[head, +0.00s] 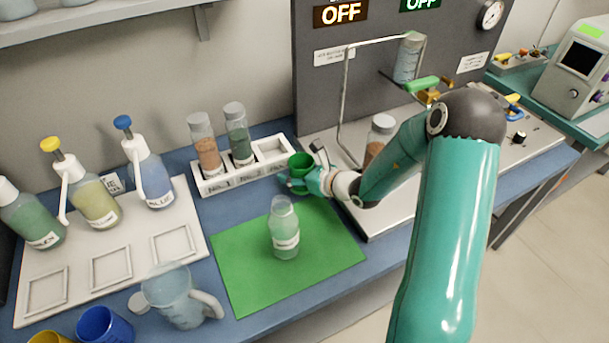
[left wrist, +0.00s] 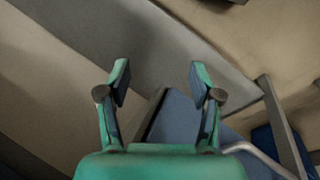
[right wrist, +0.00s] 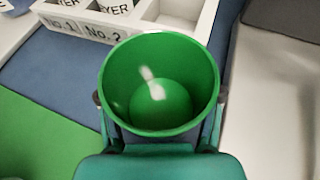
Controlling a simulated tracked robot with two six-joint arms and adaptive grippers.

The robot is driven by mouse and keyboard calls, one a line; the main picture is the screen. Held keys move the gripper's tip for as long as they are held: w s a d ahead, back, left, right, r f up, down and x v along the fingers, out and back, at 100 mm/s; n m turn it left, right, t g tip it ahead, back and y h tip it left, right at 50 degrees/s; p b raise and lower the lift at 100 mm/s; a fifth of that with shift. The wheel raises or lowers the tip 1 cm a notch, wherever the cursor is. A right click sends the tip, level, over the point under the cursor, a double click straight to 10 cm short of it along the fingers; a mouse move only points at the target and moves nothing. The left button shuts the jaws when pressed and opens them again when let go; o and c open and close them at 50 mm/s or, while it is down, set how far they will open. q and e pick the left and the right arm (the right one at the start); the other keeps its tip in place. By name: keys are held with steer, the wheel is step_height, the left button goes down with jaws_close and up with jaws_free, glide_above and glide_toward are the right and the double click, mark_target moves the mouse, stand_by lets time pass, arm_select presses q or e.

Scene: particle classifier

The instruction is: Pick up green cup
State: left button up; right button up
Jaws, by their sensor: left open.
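The green cup (head: 301,163) stands upright at the back of the bench, by the right end of the white rack. It fills the middle of the right wrist view (right wrist: 160,105), seen from above, with a pale highlight inside. My right gripper (head: 298,184) is at the cup, one finger on each side. The cup's wall hides the fingertips, so I cannot tell whether they press on it. My left gripper (left wrist: 158,78) is open and empty in the left wrist view, away from the cup.
The white rack (head: 243,171) holds two filled jars. A clear bottle (head: 284,230) stands on the green mat (head: 240,272), close in front of the cup. A clear jug (head: 178,295) and blue cup (head: 104,325) are at front left. A metal apparatus base (head: 385,215) lies to the right.

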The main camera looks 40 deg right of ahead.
steer(key=c, duration=0.7)
steer(key=shift+r, duration=0.15)
